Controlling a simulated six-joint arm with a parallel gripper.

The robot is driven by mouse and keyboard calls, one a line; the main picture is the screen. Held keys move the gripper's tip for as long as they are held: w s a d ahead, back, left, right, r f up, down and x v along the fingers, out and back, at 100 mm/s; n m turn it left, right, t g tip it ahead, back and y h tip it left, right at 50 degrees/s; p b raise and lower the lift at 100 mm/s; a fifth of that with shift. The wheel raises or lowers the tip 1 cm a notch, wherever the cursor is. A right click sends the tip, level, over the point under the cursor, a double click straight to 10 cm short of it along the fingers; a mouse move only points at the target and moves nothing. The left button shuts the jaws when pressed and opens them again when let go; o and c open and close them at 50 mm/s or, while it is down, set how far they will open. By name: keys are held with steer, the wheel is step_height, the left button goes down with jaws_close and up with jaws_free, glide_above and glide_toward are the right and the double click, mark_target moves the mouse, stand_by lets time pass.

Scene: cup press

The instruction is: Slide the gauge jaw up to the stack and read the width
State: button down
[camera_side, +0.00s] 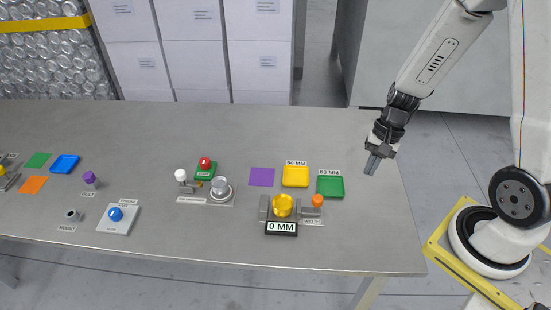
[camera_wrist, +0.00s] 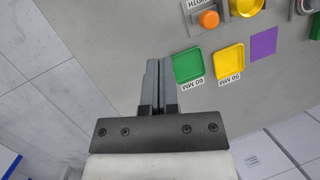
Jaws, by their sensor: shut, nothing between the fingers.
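The width gauge (camera_side: 263,209) stands near the front right of the table, with a grey jaw (camera_side: 307,212) and an orange knob (camera_side: 317,200) on its right. A yellow round stack (camera_side: 283,205) sits between its jaws. The display (camera_side: 281,228) in front reads 0 MM. My gripper (camera_side: 372,170) is shut and empty, above the table's right part, up and right of the gauge. Its fingers (camera_wrist: 157,75) point toward the table in the wrist view.
A green tray (camera_side: 330,186) marked 60 MM and a yellow tray (camera_side: 295,175) marked 50 MM lie behind the gauge, beside a purple square (camera_side: 262,177). The table's right end is clear.

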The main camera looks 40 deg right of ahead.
steer(key=w+d+f+m+t+y, duration=0.1)
steer(key=d+f+m+t+y, duration=0.3)
steer(key=m, duration=0.7)
step_height(320, 180, down, 3)
steer(key=shift+w+d+r+m, duration=0.2)
steer(key=shift+w+d+m, duration=0.2)
steer(key=shift+d, duration=0.75)
steer(key=x, duration=1)
steer(key=shift+w+a, duration=0.1)
steer(key=shift+a, duration=0.1)
steer(key=shift+w+a, duration=0.45)
steer(key=shift+a, duration=0.35)
steer(key=shift+w+a+r, duration=0.1)
steer(key=shift+w+a, duration=0.3)
steer(key=shift+a, duration=0.45)
